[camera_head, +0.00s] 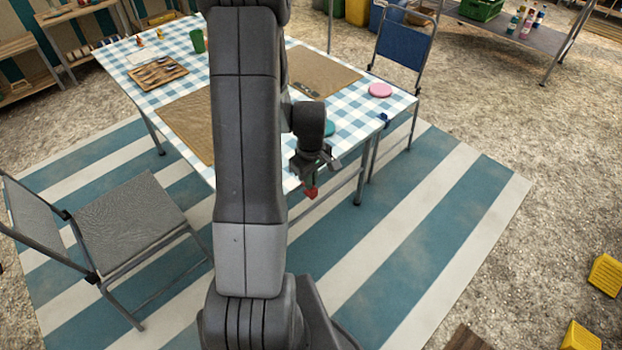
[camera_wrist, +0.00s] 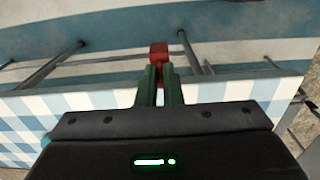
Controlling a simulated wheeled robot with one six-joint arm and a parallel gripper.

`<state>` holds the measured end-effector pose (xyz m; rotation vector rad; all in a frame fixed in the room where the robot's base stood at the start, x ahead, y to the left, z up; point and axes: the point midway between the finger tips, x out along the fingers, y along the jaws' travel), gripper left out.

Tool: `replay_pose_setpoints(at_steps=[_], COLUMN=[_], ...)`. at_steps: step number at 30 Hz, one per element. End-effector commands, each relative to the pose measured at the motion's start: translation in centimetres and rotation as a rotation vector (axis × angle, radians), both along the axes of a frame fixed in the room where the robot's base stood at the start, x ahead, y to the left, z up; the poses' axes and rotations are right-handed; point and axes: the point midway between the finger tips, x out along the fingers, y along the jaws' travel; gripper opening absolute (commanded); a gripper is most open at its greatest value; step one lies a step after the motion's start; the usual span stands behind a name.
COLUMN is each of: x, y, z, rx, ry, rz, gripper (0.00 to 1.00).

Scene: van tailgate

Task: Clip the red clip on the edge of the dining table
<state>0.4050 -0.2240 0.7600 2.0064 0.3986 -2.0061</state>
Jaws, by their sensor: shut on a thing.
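The red clip (camera_head: 311,193) is held in my gripper (camera_head: 310,180) near the front edge of the dining table (camera_head: 345,122), which has a blue and white checked cloth. In the wrist view, my gripper's green fingers (camera_wrist: 160,85) are shut on the red clip (camera_wrist: 159,50), which sticks out past their tips. The table's checked edge (camera_wrist: 90,98) runs across behind the fingers in that view. I cannot tell whether the clip touches the edge. My arm hides part of the table in the head view.
A pink disc (camera_head: 380,90) and a teal disc (camera_head: 328,129) lie on the table. A dark blue clip-like item (camera_head: 384,117) is at the right edge. A blue chair (camera_head: 404,52) stands behind, a grey chair (camera_head: 130,218) at left. The striped mat (camera_head: 440,215) is clear at right.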

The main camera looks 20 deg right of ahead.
Motion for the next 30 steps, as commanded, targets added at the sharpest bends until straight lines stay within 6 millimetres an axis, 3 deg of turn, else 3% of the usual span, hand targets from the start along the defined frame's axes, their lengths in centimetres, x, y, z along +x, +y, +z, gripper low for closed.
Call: replay_pose_setpoints(at_steps=[30], x=[1.6], y=[0.7], z=[0.0], rx=[0.0], ry=[0.0], rz=[0.0], gripper=[0.0])
